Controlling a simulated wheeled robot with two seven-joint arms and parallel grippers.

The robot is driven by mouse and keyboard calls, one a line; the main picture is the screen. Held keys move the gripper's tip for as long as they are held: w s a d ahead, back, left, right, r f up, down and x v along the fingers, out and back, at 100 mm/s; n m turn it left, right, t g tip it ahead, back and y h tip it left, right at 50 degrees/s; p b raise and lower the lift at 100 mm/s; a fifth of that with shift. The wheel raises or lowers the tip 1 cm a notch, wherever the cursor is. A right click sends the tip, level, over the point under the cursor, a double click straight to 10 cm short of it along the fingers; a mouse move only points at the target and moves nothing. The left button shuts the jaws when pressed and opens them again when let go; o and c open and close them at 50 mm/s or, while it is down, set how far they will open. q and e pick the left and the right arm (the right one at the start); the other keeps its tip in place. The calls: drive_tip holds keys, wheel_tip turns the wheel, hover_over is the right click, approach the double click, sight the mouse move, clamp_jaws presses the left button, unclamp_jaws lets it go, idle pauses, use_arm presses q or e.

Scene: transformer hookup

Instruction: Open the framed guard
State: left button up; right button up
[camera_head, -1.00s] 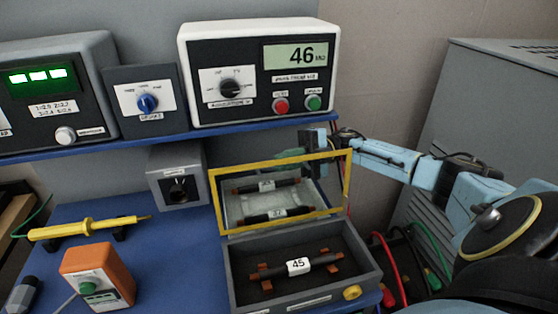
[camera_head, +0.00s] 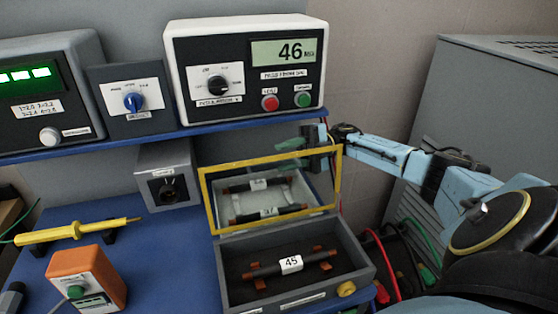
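The framed guard (camera_head: 272,158) has a yellow frame with a clear pane. It stands raised and tilted at the back edge of the grey box (camera_head: 228,284). Inside the open-topped box lies a dark fuse-like bar marked 45 (camera_head: 291,264). Two similar bars show through the pane, in a pale tray (camera_head: 298,190) behind. My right gripper (camera_head: 303,148) is at the frame's upper right corner, near its top edge. Its fingers are small and partly behind the frame, so I cannot tell whether they are shut or touching. My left gripper is out of view.
A meter reading 46 (camera_head: 245,70) stands on the blue shelf above. A yellow probe (camera_head: 75,232), an orange tester (camera_head: 86,274) and a grey socket box (camera_head: 167,172) are on the left of the blue bench. Red and green cables (camera_head: 385,262) hang at the right.

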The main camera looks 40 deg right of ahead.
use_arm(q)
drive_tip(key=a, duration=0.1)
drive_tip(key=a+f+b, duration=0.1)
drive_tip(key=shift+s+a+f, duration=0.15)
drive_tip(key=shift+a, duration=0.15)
use_arm(e)
drive_tip(key=d, duration=0.4)
drive_tip(key=shift+s+d+f, duration=0.2)
drive_tip(key=shift+s+f, duration=0.05)
drive_tip(key=shift+f, duration=0.1)
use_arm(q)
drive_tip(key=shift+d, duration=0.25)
